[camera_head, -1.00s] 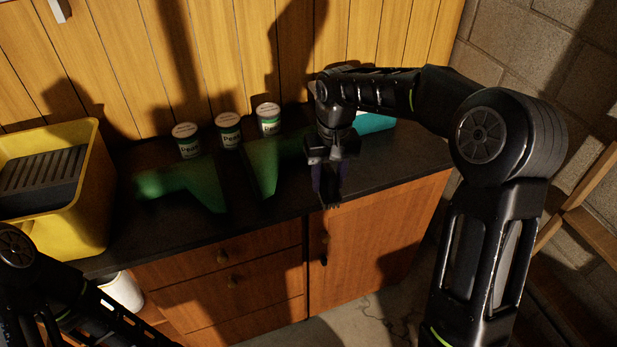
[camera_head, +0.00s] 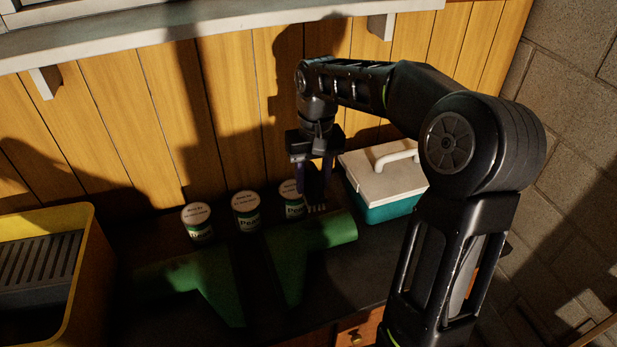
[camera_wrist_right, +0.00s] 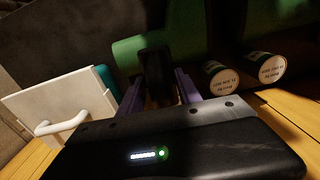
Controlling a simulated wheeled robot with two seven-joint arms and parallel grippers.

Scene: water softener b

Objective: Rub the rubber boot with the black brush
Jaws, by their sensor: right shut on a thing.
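Two green rubber boots lie on the dark counter in the head view, the left boot (camera_head: 208,277) and the right boot (camera_head: 325,232). My right gripper (camera_head: 315,180) points down behind the right boot, shut on the black brush (camera_head: 317,195). The brush's pale bristles point down close to the boot's far edge; I cannot tell whether they touch it. In the right wrist view the brush (camera_wrist_right: 157,75) stands between the purple fingers, with green boot surface (camera_wrist_right: 190,42) beyond it. My left gripper is not in view.
Several white-lidded cans, such as the middle can (camera_head: 246,212), stand behind the boots; the rightmost is beside the gripper. A teal box with white lid (camera_head: 385,185) stands right of the gripper. A yellow bin (camera_head: 88,262) is at left. A wooden wall and shelf (camera_head: 200,25) are behind.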

